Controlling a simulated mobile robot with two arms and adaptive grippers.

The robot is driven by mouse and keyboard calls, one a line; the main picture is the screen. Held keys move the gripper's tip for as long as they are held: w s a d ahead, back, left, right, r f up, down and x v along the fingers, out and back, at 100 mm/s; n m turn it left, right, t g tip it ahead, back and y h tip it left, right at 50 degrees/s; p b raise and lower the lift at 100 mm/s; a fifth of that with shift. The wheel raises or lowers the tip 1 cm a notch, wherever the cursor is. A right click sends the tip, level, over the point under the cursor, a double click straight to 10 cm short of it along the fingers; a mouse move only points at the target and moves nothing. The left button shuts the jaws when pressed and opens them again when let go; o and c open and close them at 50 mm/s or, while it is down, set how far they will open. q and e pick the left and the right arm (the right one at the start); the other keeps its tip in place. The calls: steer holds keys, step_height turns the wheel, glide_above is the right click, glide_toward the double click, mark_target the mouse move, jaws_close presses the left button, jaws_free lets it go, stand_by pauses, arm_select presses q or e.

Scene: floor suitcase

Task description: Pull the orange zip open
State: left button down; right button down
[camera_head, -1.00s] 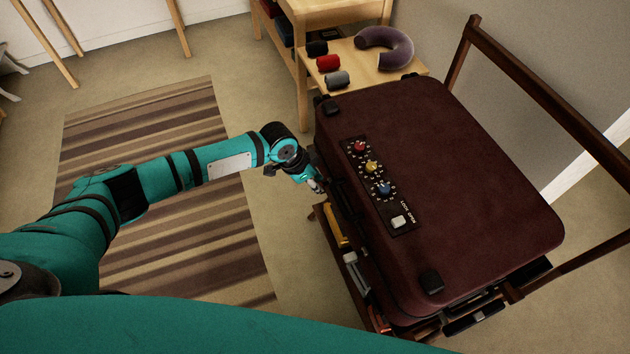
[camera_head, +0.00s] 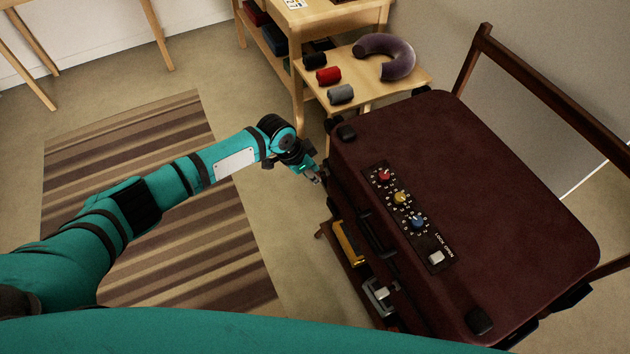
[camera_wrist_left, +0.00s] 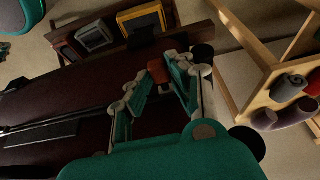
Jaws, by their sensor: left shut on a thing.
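The dark maroon suitcase (camera_head: 500,210) fills the right of the head view and spans the left side of the wrist view (camera_wrist_left: 60,105). My left gripper (camera_head: 318,177) is at its left side, near the far left corner. In the wrist view an orange-red tab (camera_wrist_left: 158,70), seemingly the zip pull, sits between the fingertips of my left gripper (camera_wrist_left: 160,78), which is shut on it. The head view hides the tab behind the gripper. The zip line cannot be made out clearly. My right gripper is not in view.
A low wooden rack (camera_head: 472,50) holds the suitcase. A wooden shelf beyond the far end carries a purple neck pillow (camera_head: 392,58) and rolled items, including a red roll (camera_head: 328,75). The lid has a dial panel (camera_head: 408,215). A striped rug (camera_head: 170,240) lies left.

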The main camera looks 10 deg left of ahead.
arm_select(q)
steer(key=shift+w+a+f, duration=0.1)
steer(key=shift+w+a, duration=0.15)
steer(key=shift+w, duration=0.1)
steer(key=shift+w+a, duration=0.15)
steer(key=c, duration=1.3)
jaws_free()
steer(key=shift+w, duration=0.1)
steer(key=shift+o, duration=0.5)
steer(key=v, duration=1.2)
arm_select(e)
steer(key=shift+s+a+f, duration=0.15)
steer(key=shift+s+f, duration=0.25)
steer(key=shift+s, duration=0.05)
arm_select(q)
steer(key=shift+a, duration=0.1)
